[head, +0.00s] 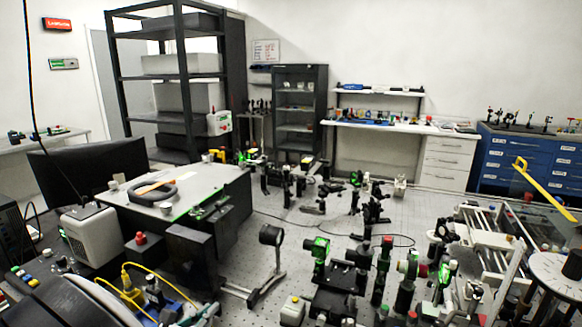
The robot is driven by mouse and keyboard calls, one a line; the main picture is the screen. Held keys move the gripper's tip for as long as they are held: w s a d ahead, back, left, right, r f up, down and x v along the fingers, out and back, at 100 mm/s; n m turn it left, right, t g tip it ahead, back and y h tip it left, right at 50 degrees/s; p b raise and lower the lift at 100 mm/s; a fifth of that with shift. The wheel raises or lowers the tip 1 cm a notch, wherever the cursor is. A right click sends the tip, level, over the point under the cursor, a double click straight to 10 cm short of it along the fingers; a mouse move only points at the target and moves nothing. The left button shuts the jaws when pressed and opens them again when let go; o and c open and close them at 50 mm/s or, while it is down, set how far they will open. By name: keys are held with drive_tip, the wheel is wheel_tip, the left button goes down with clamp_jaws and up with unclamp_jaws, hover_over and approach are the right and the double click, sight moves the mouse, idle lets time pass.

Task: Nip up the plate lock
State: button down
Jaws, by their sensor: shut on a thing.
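I cannot make out a plate lock for certain in the head view. A round pale plate (556,272) on dark legs stands at the lower right edge, partly cut off by the frame. Several small knobs and mounts on the bench are too small to tell apart. I cannot pick out my gripper in this view, so what it holds is not shown.
The perforated bench (300,222) carries many optical mounts, including a black round holder (271,236) and a green-faced mount (318,250). A grey box (90,236), a red button (141,238) and yellow cables (128,287) crowd the left. A yellow bar (545,188) slants at right.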

drive_tip(key=shift+r, duration=0.1)
drive_tip(key=shift+s+r, duration=0.1)
drive_tip(key=shift+r, duration=0.2)
drive_tip(key=shift+f+p+v, duration=0.25)
drive_tip(key=shift+v, duration=0.7)
drive_tip(key=shift+f+p+v, duration=0.2)
drive_tip(key=shift+p+v, duration=0.05)
drive_tip(key=shift+v, duration=0.75)
drive_tip(key=shift+f+p+v, duration=0.25)
drive_tip(key=shift+v, duration=0.7)
drive_tip(key=shift+s, duration=0.2)
